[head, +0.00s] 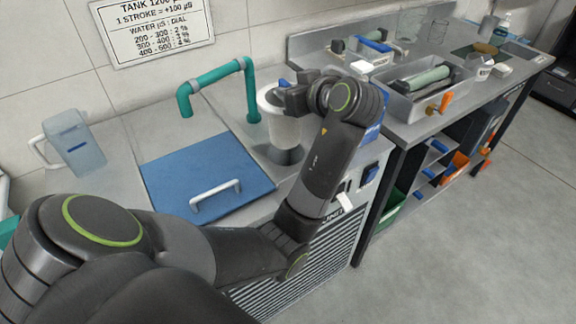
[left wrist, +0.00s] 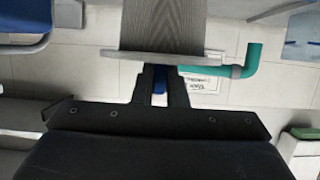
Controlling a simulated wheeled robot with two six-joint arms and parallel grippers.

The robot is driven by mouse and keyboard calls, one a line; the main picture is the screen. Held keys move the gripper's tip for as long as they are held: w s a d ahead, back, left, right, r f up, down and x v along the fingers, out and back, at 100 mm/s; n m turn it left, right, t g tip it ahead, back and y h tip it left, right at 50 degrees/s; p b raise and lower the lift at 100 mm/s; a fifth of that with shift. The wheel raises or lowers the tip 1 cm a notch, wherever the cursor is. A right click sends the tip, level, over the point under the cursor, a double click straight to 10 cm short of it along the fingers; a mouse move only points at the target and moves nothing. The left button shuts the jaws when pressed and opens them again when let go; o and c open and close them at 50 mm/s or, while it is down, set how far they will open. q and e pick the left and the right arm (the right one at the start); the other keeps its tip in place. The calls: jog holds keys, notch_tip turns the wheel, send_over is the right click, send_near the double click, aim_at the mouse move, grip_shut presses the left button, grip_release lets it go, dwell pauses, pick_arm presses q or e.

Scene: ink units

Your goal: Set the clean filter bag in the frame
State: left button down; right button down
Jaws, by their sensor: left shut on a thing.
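The clean filter bag (head: 284,132) is a pale, upright sleeve with a wider white rim at its top. My left gripper (head: 290,98) is shut on the rim's side and holds the bag at the round, dark-edged frame opening (head: 277,156) in the steel top. The bag's lower end overlaps the opening in the head view; I cannot tell whether it is inside or just above. In the left wrist view the grey bag (left wrist: 165,22) and its rim (left wrist: 165,56) extend beyond my left gripper (left wrist: 164,72), with a small blue part between the fingers. My right gripper is not in view.
A blue lid (head: 205,165) with a white handle lies left of the opening. A teal pipe (head: 215,76) stands behind it. A clear jug (head: 76,142) is at far left. A counter to the right bears a grey tray (head: 408,104).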

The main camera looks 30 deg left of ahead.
aim_at(290, 148)
pick_arm(q)
notch_tip(290, 148, down, 11)
jog(key=shift+f, duration=0.2)
notch_tip(290, 148, down, 4)
jog(key=shift+r, duration=0.1)
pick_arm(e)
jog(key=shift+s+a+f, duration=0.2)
pick_arm(q)
jog(key=shift+f, duration=0.2)
jog(key=shift+f+b, duration=0.15)
jog(key=shift+b, duration=0.2)
jog(key=c, duration=1.9)
grip_release()
jog(key=o, duration=0.4)
jog(key=shift+o, duration=0.2)
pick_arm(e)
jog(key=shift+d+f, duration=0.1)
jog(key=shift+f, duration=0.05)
